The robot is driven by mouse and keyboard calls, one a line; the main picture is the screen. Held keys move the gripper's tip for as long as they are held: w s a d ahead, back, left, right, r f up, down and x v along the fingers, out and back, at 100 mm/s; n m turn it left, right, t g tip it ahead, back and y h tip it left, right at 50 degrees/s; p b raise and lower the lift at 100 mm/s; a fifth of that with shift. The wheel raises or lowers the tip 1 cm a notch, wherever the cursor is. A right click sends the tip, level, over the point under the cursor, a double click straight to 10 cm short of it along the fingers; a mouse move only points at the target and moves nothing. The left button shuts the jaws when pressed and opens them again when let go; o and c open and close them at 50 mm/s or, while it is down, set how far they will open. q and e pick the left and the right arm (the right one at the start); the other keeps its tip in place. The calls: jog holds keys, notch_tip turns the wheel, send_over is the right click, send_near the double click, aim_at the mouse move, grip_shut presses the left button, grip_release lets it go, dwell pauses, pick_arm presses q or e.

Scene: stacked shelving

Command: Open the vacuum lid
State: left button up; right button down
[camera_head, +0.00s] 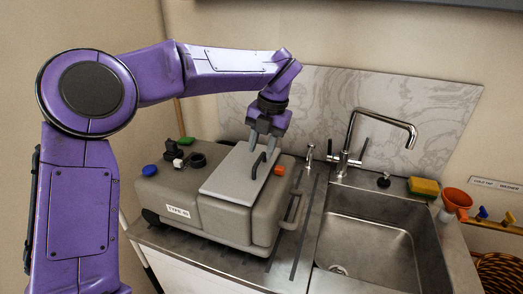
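The vacuum machine (225,221) is a grey-beige box standing on the counter left of the sink. Its flat grey lid (228,178) lies closed on top, with a black bar handle (257,166) near its right side. My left gripper (263,148) reaches in from above and behind, pointing down at the far end of the handle. Its two fingers are apart, with a gap between them. I cannot tell whether they touch the handle. My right gripper is not in view.
Blue, green and black knobs and an orange button (279,170) sit on the machine's top around the lid. To the right are a sink (375,245), a tall tap (383,117), a sponge (424,187) and an orange funnel (456,201). A marble backsplash (425,115) stands behind.

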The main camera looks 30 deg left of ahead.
pick_arm(q)
jog(key=shift+w+a+f, duration=0.1)
jog(key=shift+w+f, duration=0.2)
jog(key=shift+f, duration=0.3)
jog(key=shift+w+a+f, duration=0.1)
jog(key=shift+w+f, duration=0.2)
jog(key=shift+f, duration=0.25)
jog(key=shift+s+r, duration=0.2)
jog(key=shift+s, duration=0.3)
grip_shut()
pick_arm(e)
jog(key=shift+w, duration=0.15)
